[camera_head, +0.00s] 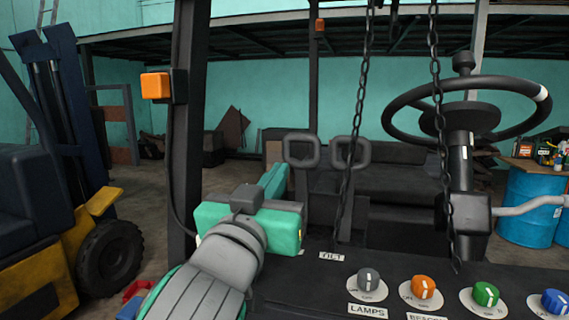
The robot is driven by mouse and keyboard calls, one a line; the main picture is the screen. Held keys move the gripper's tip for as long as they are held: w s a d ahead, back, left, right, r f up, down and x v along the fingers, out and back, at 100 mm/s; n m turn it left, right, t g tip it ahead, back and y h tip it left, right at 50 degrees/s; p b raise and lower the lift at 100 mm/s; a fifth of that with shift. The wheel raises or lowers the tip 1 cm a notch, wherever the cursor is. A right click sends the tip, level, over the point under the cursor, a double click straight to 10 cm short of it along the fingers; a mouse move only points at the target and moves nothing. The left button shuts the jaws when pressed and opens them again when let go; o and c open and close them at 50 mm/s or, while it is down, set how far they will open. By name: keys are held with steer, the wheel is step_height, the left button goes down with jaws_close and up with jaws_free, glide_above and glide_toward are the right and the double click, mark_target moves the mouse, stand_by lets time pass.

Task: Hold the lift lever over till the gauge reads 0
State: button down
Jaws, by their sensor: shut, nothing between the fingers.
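Two black levers with loop-shaped grips stand side by side on the dark console. A TILT label (332,256) lies nearer the right lever (350,150). The left lever (303,150) would be the lift lever, but any label for it is hidden behind my gripper. Both levers look upright. My green and grey gripper (274,178) is shut and empty, its fingers pointing away from me just left of the left lever's shaft. I cannot tell whether it touches the lever. I see no gauge in this view.
Two chains (437,120) hang in front of the console, one close to the right lever. A steering wheel (467,108) stands at right. Coloured knobs (424,287) line the console's front. A dark post (188,120) with an orange lamp (155,86) rises left of my arm.

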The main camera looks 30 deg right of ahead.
mark_target(299, 141)
steer(key=x, duration=1.2)
steer(key=shift+d+r, duration=0.15)
steer(key=shift+d, duration=0.15)
steer(key=shift+w, duration=0.1)
